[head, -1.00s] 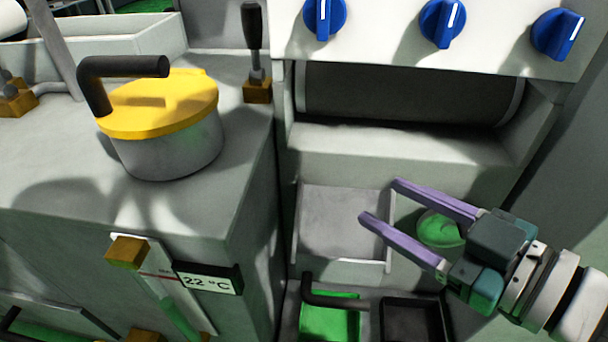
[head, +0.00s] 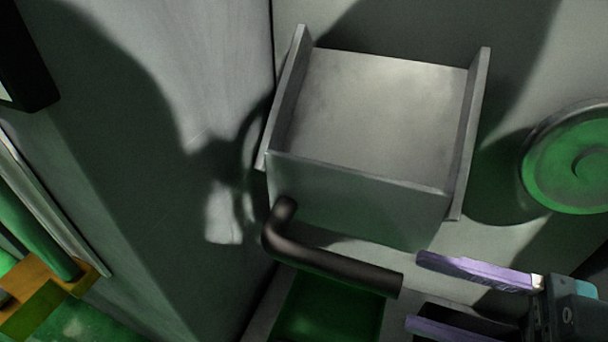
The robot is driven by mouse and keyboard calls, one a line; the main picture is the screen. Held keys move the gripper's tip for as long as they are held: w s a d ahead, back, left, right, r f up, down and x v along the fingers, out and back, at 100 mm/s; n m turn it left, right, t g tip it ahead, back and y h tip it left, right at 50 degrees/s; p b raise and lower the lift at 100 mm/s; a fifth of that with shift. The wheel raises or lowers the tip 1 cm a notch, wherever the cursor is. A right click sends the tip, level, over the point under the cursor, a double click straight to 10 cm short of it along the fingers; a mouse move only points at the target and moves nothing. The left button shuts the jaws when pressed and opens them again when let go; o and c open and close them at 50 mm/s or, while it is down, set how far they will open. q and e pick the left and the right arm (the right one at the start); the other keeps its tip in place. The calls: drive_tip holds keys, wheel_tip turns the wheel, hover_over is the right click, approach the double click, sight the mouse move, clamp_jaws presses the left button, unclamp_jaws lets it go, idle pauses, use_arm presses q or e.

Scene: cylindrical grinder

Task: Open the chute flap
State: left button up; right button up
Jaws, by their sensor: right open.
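The chute (head: 380,105) is a grey metal trough with two raised side walls, fixed to the machine's front. Its flap (head: 350,200) is a flat grey plate across the lower front end. A dark L-shaped handle (head: 330,264) sticks out from the flap's lower left and runs to the right. My right gripper (head: 414,292) comes in from the lower right with its two purple fingers apart. Its fingertips are close to the free end of the handle; I cannot tell whether they touch it. Nothing is held. My left gripper is not in view.
A green bin (head: 325,310) lies below the handle, with a dark bin (head: 465,322) partly hidden behind my right fingers. A round green button (head: 575,165) is right of the chute. A grey cabinet side (head: 150,130) stands close on the left.

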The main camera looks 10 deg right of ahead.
drive_tip(key=b, duration=0.3)
approach(277, 248)
drive_tip(key=x, duration=0.3)
drive_tip(key=f+x, duration=0.1)
drive_tip(key=shift+w+a, duration=0.15)
drive_tip(key=shift+w, duration=0.3)
drive_tip(key=shift+c, duration=0.3)
clamp_jaws()
idle(0.5)
